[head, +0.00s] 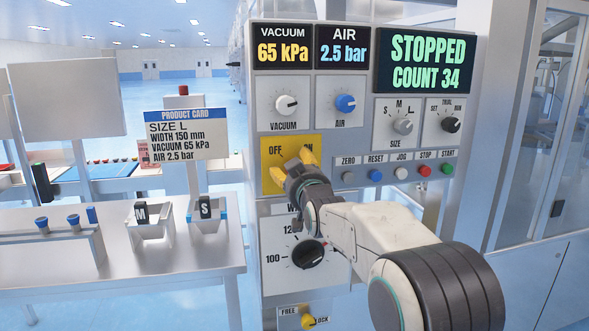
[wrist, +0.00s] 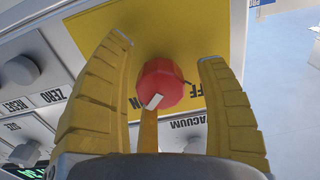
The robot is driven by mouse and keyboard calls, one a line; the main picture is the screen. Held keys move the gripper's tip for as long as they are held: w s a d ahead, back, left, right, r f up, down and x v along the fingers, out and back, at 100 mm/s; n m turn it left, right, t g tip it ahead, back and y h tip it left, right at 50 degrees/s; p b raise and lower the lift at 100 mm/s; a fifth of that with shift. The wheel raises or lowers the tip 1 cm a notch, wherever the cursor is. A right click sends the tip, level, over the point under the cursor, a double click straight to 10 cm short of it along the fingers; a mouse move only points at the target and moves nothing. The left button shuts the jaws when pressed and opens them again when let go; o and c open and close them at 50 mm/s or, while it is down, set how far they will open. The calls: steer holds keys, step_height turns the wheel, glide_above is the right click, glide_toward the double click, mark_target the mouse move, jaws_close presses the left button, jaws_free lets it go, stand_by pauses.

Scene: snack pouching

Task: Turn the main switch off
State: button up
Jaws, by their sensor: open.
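The main switch is a red knob (wrist: 160,84) on a yellow plate (head: 268,178) marked OFF and ON. In the wrist view its white mark points down-left, toward the ON label. My gripper (head: 294,165) is at this plate in the head view and hides the knob there. In the wrist view my gripper (wrist: 165,50) is open, with one yellow finger on each side of the knob. A gap shows between the knob and each finger. I cannot tell how deep the fingertips reach past it.
The vacuum knob (head: 287,105) and blue air knob (head: 345,103) sit above the plate. A row of buttons, with a red stop button (head: 425,171), lies to its right. A black dial (head: 308,253) is below. The display (head: 428,62) reads STOPPED, COUNT 34.

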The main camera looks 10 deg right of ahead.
steer(key=shift+w, duration=0.1)
steer(key=shift+c, duration=0.4)
steer(key=c, duration=1.1)
